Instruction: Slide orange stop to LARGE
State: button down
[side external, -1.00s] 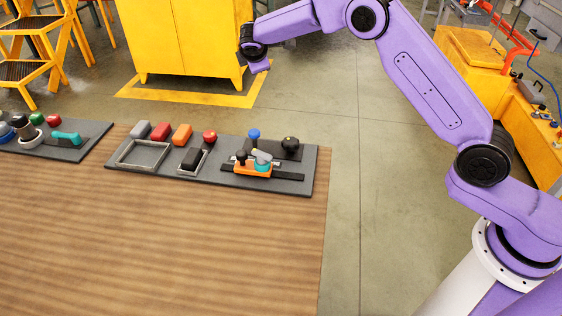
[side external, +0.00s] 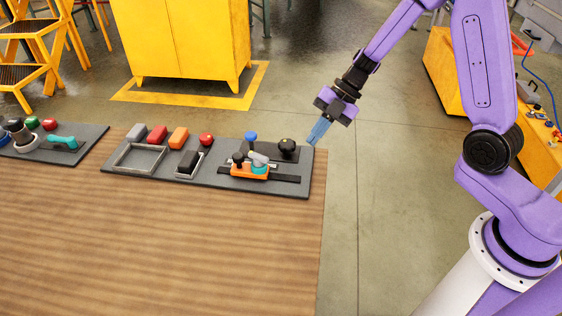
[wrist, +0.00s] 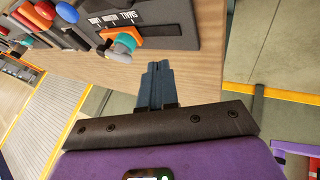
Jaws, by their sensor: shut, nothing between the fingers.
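The orange stop (side external: 240,171) sits on a dark rail (side external: 290,179) on the grey panel at the table's right end. It carries a black knob (side external: 238,158) and a teal and grey clamp lever (side external: 259,162). In the wrist view the orange stop (wrist: 140,32) lies beside a scale with small white lettering, seen upside down; which mark it lines up with is unclear. My gripper (side external: 314,142) has blue fingers, pressed together and empty. It hangs to the right of the panel, near its back right corner, apart from the stop. It also shows in the wrist view (wrist: 158,66).
Another panel (side external: 90,137) stands left. The wooden table front (side external: 160,240) is clear.

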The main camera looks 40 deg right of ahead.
aim_at(262, 164)
jog(key=x, duration=0.9)
jog(key=shift+s+a+f, duration=0.25)
jog(key=shift+s+f, duration=0.05)
jog(key=shift+w+a+f, duration=0.1)
jog(key=shift+w+a, duration=1.4)
jog(key=shift+w+a, duration=1.35)
jog(key=shift+a, duration=0.05)
